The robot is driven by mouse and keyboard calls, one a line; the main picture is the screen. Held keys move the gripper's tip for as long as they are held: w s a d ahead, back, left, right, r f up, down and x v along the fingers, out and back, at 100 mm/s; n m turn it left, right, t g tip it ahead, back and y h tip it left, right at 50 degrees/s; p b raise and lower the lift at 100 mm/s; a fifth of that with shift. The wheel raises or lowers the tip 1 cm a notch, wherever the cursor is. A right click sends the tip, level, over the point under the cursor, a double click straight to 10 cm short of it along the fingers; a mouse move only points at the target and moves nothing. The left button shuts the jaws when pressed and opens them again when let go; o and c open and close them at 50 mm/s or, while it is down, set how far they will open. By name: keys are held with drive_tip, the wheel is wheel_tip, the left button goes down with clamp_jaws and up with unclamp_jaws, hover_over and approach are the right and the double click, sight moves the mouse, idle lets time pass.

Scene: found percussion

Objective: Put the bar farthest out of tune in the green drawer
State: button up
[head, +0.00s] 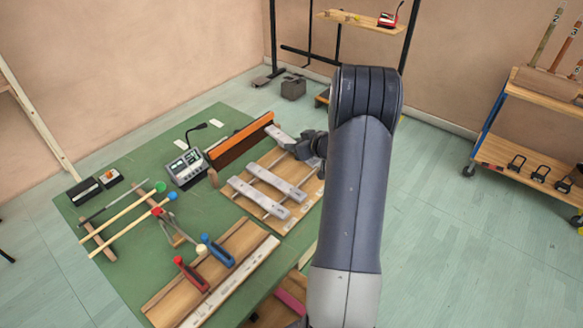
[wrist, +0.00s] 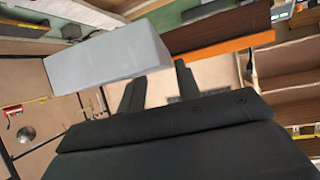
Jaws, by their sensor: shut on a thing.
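My gripper (head: 308,147) is shut on a grey bar (head: 279,137) near the far end of the wooden bar frame (head: 254,166). In the wrist view the held bar (wrist: 105,62) is a pale grey block at my gripper's fingers (wrist: 158,78). Two more grey bars, one nearer the middle (head: 276,180) and one nearer the front (head: 258,197), lie across the frame's rails. A tuner-like device (head: 187,168) with a bent microphone stands left of the frame; its reading is too small to tell. I cannot make out a green drawer.
An orange-edged board (head: 239,142) stands beside the frame. Mallets (head: 130,221) lie on the green mat's left side. Red-handled (head: 191,274) and blue-handled (head: 217,251) tools rest on a wooden stand in front. A pink panel (head: 291,303) shows low down, partly hidden by my arm.

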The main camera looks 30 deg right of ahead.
wheel_tip(320, 180, down, 10)
drive_tip(key=shift+r, duration=0.2)
idle(0.4)
drive_tip(key=shift+f, duration=0.15)
drive_tip(key=o, duration=1.1)
drive_tip(key=shift+b, duration=0.35)
drive_tip(key=shift+s, duration=0.1)
drive_tip(key=v, duration=0.7)
drive_tip(key=b+v, duration=0.1)
drive_tip(key=v, duration=0.2)
drive_tip(key=shift+s+d+f, duration=0.15)
drive_tip(key=shift+s+f, duration=0.1)
drive_tip(key=shift+s, duration=0.25)
drive_tip(key=shift+w, duration=0.1)
